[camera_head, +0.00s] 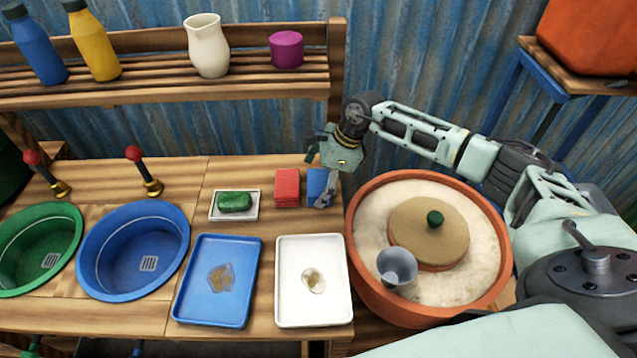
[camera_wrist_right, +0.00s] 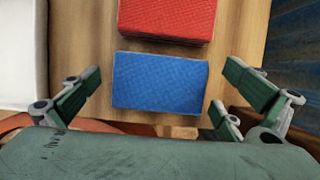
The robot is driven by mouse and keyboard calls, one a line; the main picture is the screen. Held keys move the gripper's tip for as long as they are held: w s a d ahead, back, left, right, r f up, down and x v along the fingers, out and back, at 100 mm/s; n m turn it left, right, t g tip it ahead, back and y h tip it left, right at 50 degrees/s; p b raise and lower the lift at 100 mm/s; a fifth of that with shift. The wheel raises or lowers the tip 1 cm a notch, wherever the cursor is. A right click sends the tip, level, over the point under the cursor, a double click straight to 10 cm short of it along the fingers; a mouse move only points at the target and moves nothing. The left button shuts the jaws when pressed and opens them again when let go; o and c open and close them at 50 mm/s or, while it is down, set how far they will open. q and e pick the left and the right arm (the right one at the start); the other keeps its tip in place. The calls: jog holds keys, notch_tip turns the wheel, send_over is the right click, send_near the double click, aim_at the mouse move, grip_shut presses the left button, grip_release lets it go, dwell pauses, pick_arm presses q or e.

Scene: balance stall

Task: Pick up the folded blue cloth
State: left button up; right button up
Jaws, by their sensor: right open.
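The folded blue cloth (camera_head: 316,184) lies flat on the wooden counter, just right of a folded red cloth (camera_head: 287,187). In the right wrist view the blue cloth (camera_wrist_right: 160,81) lies between my spread fingers, with the red cloth (camera_wrist_right: 168,18) beyond it. My right gripper (camera_head: 318,178) is open and above the blue cloth, partly hiding it in the head view. In the wrist view its fingers (camera_wrist_right: 158,92) stand on either side of the cloth, apart from it. My left gripper is not in view.
A green sponge in a dish (camera_head: 235,203) sits left of the cloths. A blue tray (camera_head: 188,312) and a white tray (camera_head: 341,315) lie in front. A terracotta basin (camera_head: 358,268) stands close on the right. A slatted shelf (camera_head: 160,84) runs behind.

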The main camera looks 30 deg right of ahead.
aim_at(312, 182)
jog(key=c, duration=1.1)
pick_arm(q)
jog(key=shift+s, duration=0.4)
pick_arm(e)
jog(key=shift+c, duration=0.3)
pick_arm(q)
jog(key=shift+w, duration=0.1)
pick_arm(e)
jog(key=shift+r, duration=0.55)
notch_tip(312, 182, up, 3)
jog(key=shift+b, duration=0.8)
pick_arm(q)
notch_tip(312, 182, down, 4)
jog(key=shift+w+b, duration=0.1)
jog(key=shift+b, duration=1.1)
pick_arm(e)
jog(key=s+d+r, duration=0.5)
jog(key=s+r, duration=0.2)
jog(key=s, duration=0.3)
jog(key=shift+s, duration=0.25)
